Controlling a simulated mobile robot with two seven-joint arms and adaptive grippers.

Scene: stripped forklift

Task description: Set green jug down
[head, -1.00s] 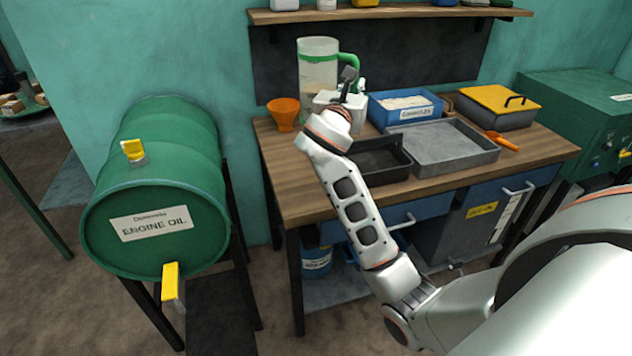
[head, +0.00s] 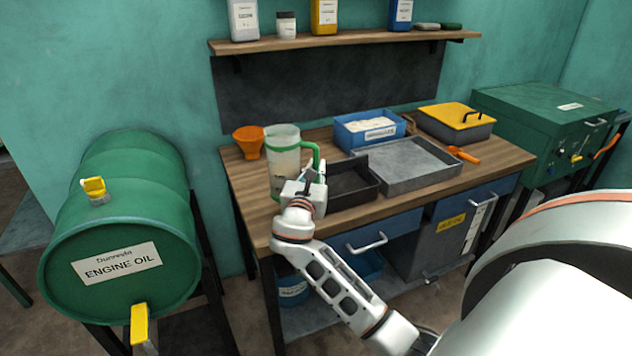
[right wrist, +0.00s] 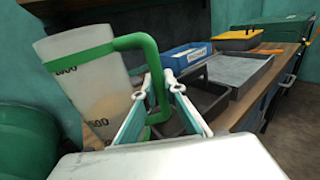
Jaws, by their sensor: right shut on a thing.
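The green jug (head: 285,160) is a clear measuring jug with a green rim band and green handle, upright at the left front of the wooden workbench (head: 262,213). My right gripper (head: 313,183) is shut on its handle. In the right wrist view, the two fingers (right wrist: 155,103) sit on either side of the green handle, and the jug body (right wrist: 88,82) stands to their left, looking tilted in that view. The jug's base is at about the bench top; the gripper partly hides it, so contact cannot be told. My left gripper is not in view.
A black tray (head: 352,190) is just right of the gripper, beside a grey metal tray (head: 408,182). An orange funnel (head: 248,141) stands behind left. A blue granules bin (head: 367,130) is behind.

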